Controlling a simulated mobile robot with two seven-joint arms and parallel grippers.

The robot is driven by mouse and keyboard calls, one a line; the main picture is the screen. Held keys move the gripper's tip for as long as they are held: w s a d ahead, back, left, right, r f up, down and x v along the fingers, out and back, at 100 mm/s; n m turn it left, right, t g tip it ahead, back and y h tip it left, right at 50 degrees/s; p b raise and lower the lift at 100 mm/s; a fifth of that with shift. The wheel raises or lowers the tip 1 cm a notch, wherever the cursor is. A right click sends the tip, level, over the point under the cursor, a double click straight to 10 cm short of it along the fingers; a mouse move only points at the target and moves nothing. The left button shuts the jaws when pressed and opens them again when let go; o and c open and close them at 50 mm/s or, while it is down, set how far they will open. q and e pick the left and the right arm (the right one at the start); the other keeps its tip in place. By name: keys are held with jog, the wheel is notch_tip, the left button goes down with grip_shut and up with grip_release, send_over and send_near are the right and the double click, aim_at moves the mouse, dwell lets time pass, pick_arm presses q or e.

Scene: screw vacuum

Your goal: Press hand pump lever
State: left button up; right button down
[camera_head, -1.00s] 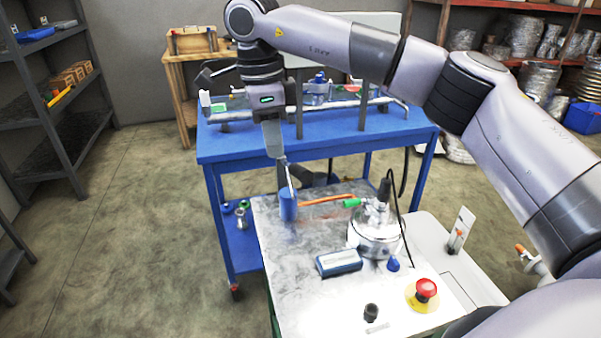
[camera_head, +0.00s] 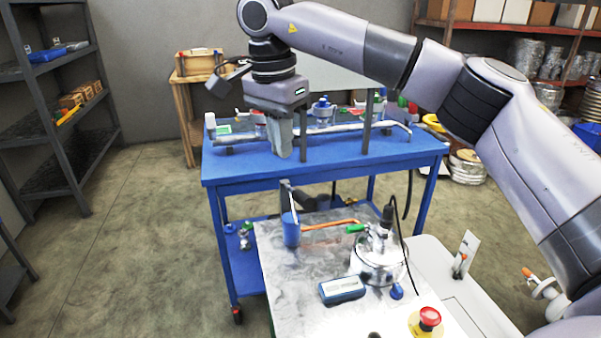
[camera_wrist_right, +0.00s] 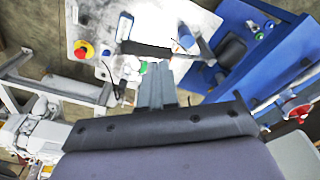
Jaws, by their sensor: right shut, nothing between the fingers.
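The hand pump is a blue cylinder (camera_head: 291,232) on the metal top of the cart, with a thin grey lever (camera_head: 287,197) standing up from it at a steep tilt. An orange hose runs from the pump to a shiny round vessel (camera_head: 379,262). My right gripper (camera_head: 284,153) is shut and empty, fingers pointing down. In the head view it appears above the lever, with a visible gap. In the right wrist view the shut fingers (camera_wrist_right: 163,66) point toward the cart top, with a blue part, probably the pump (camera_wrist_right: 187,41), ahead and right. My left gripper is not in view.
A blue workbench (camera_head: 330,150) with pipes and fittings stands behind the cart. A blue-grey box (camera_head: 341,289) and a red emergency button (camera_head: 429,317) are on the cart top. Shelves stand at left and back right. Open floor lies to the left.

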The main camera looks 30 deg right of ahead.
notch_tip(320, 180, up, 6)
jog(key=d+n+t+p, duration=0.1)
jog(key=n, duration=1)
jog(key=shift+d+r, duration=0.2)
jog(key=shift+d, duration=0.1)
jog(key=shift+s, duration=0.1)
jog(key=shift+f, duration=0.1)
send_over(301, 193)
jog(key=f, duration=1.1)
jog(key=shift+w+a+f, duration=0.2)
jog(key=shift+a+f, duration=0.05)
jog(key=shift+f, duration=0.15)
jog(key=shift+s+f, duration=0.4)
jog(key=shift+f, duration=0.4)
